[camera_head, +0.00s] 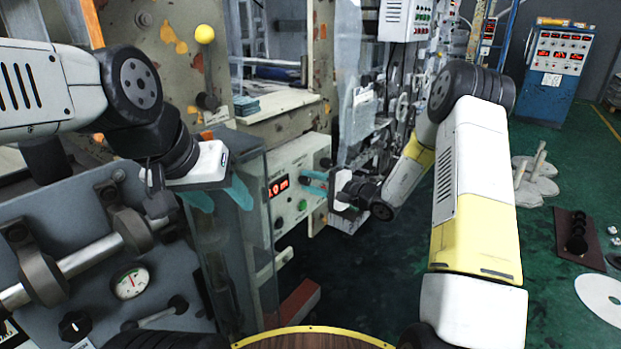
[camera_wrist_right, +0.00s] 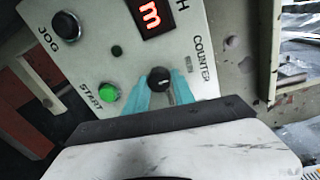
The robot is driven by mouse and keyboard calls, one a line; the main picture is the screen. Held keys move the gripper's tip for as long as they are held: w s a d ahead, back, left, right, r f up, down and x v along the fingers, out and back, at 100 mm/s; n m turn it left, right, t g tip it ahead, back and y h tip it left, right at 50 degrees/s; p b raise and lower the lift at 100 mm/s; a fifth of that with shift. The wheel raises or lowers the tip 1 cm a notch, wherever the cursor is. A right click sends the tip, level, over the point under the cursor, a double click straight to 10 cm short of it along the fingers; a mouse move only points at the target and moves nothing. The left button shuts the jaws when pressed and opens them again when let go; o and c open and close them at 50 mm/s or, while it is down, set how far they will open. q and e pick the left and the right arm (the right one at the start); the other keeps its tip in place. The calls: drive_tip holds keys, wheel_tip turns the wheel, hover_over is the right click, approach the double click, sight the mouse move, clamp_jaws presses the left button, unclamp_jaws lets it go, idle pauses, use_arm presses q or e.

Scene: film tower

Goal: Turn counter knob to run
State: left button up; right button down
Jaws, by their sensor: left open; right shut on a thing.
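The counter knob (camera_wrist_right: 159,79) is a small black knob with a light pointer mark, on a pale control panel (camera_wrist_right: 110,75) below the word COUNTER. My right gripper (camera_wrist_right: 160,88) has its teal fingers closed around the knob's sides. In the head view the right gripper (camera_head: 316,182) reaches the panel (camera_head: 296,160) from the right, and its fingers hide the knob. My left gripper (camera_head: 222,195) is open and empty, its teal fingers pointing down beside a clear guard. I cannot read which setting the knob points to.
The panel also carries a red digital display (camera_wrist_right: 151,16), a green START button (camera_wrist_right: 109,93) and a black JOG knob (camera_wrist_right: 67,25). A grey machine with a shaft (camera_head: 85,258) and a gauge (camera_head: 130,282) stands at the left.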

drive_tip(key=shift+f, duration=0.1)
drive_tip(key=c, duration=1.1)
unclamp_jaws()
drive_tip(key=shift+o, duration=0.2)
drive_tip(key=v, duration=0.7)
drive_tip(key=shift+s+d, duration=0.3)
drive_tip(key=shift+d, duration=0.05)
